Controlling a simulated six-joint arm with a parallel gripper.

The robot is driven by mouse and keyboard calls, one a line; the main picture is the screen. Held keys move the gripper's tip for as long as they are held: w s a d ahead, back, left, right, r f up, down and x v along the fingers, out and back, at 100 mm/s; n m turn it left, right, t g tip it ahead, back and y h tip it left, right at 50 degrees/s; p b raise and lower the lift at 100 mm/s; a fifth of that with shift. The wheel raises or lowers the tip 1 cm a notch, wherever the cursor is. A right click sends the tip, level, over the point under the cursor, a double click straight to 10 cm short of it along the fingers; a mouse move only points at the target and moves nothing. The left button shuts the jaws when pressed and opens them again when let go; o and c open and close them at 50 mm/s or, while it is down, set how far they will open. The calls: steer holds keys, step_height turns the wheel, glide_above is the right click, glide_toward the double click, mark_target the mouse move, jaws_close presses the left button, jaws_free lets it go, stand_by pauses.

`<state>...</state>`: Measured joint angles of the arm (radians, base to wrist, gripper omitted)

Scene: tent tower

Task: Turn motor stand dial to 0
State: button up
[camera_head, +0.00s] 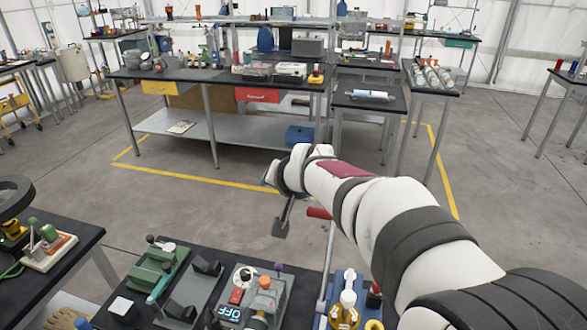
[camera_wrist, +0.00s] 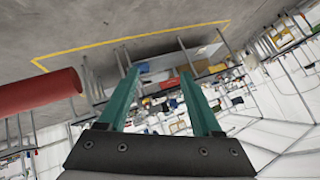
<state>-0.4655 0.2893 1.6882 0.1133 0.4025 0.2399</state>
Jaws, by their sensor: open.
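A grey unit (camera_head: 270,308) stands on the near black table in the head view. It carries a white round part with a dark mark (camera_head: 245,277), a red block (camera_head: 237,296), an orange knob (camera_head: 264,283) and a panel with large light lettering. It may be the motor stand; I cannot tell for certain which part is its dial or read its setting. My gripper (camera_wrist: 155,75) is open and empty, its two green fingers apart in the wrist view. In the head view it hangs beyond the near table's units, touching nothing I can make out.
A green unit (camera_head: 158,272) stands left of the grey one, and a blue unit with yellow parts (camera_head: 347,310) to the right. A red handle (camera_head: 319,213) rises near my arm; a red cylinder (camera_wrist: 40,92) is close in the wrist view. Open floor lies beyond.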

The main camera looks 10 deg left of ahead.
steer(key=shift+w+d+r+m+t, duration=0.2)
steer(key=shift+d+r+m, duration=0.1)
steer(key=shift+r, duration=0.25)
steer(key=shift+w+d+r+m+t, duration=0.1)
steer(key=shift+d+r+m+t, duration=0.1)
steer(key=shift+d+r+m, duration=0.25)
steer(key=shift+w+d+r+m+t, duration=0.15)
steer(key=shift+d+r+t, duration=0.05)
steer(key=shift+r, duration=0.45)
